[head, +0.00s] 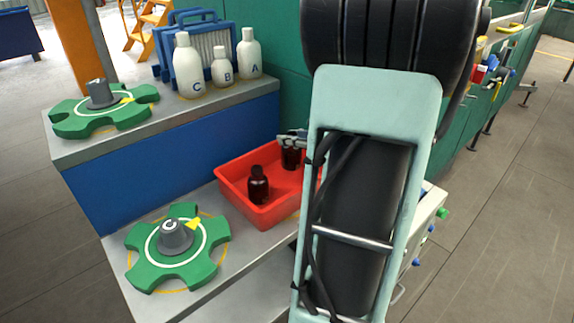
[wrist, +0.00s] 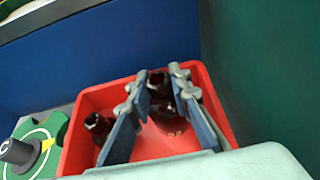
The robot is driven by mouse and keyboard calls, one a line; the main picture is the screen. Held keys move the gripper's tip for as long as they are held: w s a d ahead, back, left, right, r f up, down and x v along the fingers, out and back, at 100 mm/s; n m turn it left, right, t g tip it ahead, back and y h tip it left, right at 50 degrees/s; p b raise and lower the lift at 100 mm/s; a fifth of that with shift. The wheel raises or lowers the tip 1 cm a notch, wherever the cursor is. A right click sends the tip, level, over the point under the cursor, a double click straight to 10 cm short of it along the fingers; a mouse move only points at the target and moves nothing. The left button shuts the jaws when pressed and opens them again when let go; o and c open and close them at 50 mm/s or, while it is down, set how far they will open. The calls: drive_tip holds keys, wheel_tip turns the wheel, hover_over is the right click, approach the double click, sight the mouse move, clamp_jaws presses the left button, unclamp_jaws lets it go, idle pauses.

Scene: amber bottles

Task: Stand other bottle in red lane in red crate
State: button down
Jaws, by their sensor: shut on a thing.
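The red crate (head: 275,216) stands on the lower grey shelf; its rim also shows in the wrist view (wrist: 95,92). One dark amber bottle (head: 258,187) stands upright in the crate, on the left in the wrist view (wrist: 99,124). A second amber bottle (head: 291,157) is at the back right of the crate. My gripper (head: 293,136) is shut on this second bottle, with a finger on each side of it in the wrist view (wrist: 166,98). I cannot tell whether its base touches the crate floor. My arm hides the crate's right part in the head view.
A green dial marked C (head: 175,245) lies left of the crate on the lower shelf. On the upper shelf are white bottles (head: 188,66), another green dial (head: 102,105) and a blue rack (head: 190,45). A blue wall (head: 180,145) rises behind the crate.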

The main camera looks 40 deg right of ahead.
sight(299, 153)
drive_tip(key=shift+f+b, duration=0.8)
drive_tip(key=shift+f, duration=1.5)
drive_tip(key=shift+f, duration=0.2)
drive_tip(key=c, duration=1.8)
unclamp_jaws()
drive_tip(key=shift+o, duration=0.2)
drive_tip(key=shift+r, duration=0.15)
drive_tip(key=shift+r, duration=0.2)
drive_tip(key=p+v, duration=0.3)
drive_tip(key=v, duration=0.9)
